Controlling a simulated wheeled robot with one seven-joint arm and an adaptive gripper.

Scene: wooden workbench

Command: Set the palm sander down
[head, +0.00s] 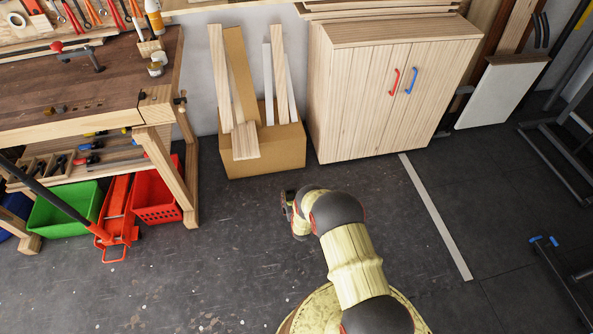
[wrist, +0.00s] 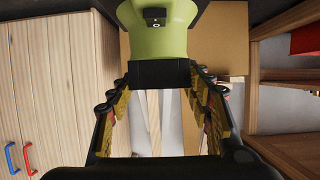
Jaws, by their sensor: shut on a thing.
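The palm sander (wrist: 158,40) is a light green body with a black part at its near end. It shows at the top middle of the wrist view, cut off by the frame's upper edge. My gripper (wrist: 160,76) is shut on its black part, with a fingertip on each side. The head view shows no part of the sander that I can make out. There my arm's end is over the floor in front of the cardboard box, and my own arm hides most of the gripper.
A workbench (head: 70,90) stands at the left, with a green bin (head: 62,215) and red crate (head: 157,203) low down. A cardboard box (head: 265,155) of boards and a wooden cabinet (head: 345,95) stand behind. Dark floor (head: 200,255) is open between. The wrist view appears upside down.

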